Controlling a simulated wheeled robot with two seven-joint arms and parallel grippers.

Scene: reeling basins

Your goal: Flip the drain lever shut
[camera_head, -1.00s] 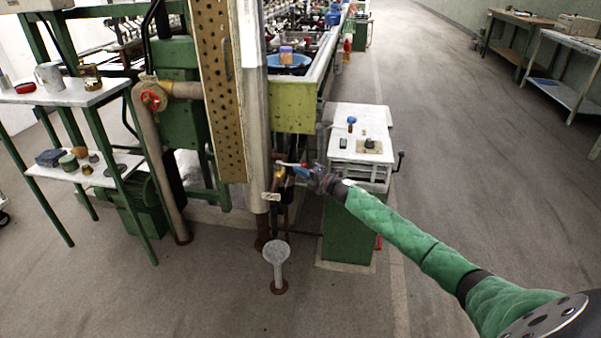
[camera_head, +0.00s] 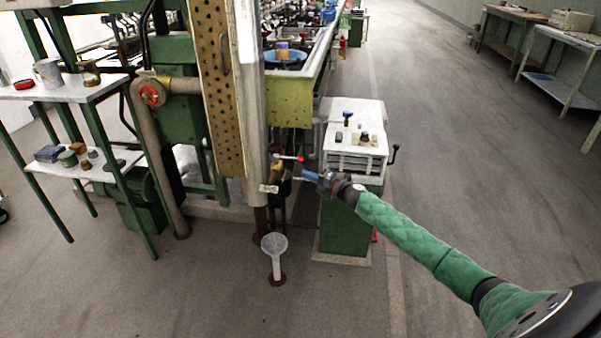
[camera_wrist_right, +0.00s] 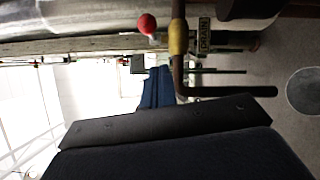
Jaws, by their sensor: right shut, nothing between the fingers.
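The drain lever (camera_head: 288,157) is a thin handle with a red ball end. It points right from the brass-coloured valve (camera_head: 277,170) on a pipe beside the tall metal column. In the right wrist view the red ball (camera_wrist_right: 147,24) sits left of the yellow valve body (camera_wrist_right: 178,37), and a DRAIN tag (camera_wrist_right: 204,35) hangs beside the pipe. The lever appears to lie crosswise to the pipe. My right gripper (camera_head: 309,175) has blue fingers and is shut and empty, just below and right of the red ball, seemingly apart from it. My left gripper is out of view.
A funnel-topped drain stand (camera_head: 274,245) rises from the floor below the valve. A white-topped green cabinet (camera_head: 352,130) stands close behind my right gripper. A shelf (camera_head: 75,92) with small objects is at left. The floor at right is clear.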

